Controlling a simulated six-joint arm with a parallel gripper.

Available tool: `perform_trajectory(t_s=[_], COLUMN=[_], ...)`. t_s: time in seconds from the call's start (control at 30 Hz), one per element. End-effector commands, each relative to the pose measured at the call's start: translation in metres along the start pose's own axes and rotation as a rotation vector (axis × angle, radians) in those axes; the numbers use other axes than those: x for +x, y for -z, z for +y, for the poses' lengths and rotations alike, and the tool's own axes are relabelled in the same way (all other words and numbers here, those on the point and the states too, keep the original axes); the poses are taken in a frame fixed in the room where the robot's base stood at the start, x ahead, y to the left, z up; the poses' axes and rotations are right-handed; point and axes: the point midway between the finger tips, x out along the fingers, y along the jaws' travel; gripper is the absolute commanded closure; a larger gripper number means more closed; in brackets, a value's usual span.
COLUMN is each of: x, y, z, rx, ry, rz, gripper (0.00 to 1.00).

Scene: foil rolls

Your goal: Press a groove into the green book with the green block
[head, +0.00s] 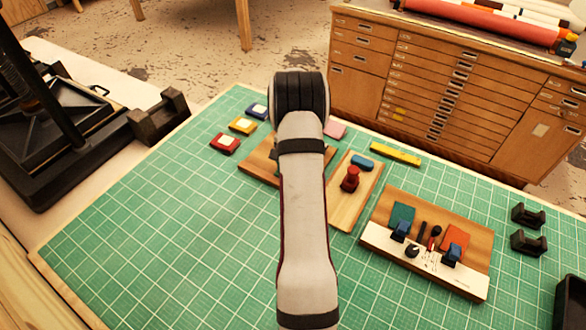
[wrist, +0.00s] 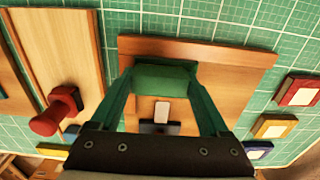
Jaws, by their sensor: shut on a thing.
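In the wrist view my gripper (wrist: 165,92) is shut on the green block (wrist: 165,78), with one finger at each end of it. The block is over a brown wooden board (wrist: 225,62) with a raised strip along one edge. A small white patch (wrist: 162,112) and a dark bar (wrist: 160,128) show between the fingers. I cannot make out the green book or whether the block touches anything below. In the head view my arm hides the gripper and the block; part of the board (head: 256,168) shows beside the arm.
Red (head: 224,143), yellow (head: 242,125) and blue (head: 257,111) books lie left of the board. Right of it is a pale board (head: 345,204) with a red-handled tool (head: 350,179), then a tool rack (head: 440,275). The green mat (head: 150,230) is clear at left front.

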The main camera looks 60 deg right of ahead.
Motion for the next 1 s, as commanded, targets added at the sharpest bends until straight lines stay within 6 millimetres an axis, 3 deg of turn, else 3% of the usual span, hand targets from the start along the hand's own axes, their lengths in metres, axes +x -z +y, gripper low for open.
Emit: perform_trajectory(t_s=[1.0], x=[0.001], y=[0.0], z=[-0.023], rx=[0.0], ry=[0.0], rz=[0.0], gripper=[0.65])
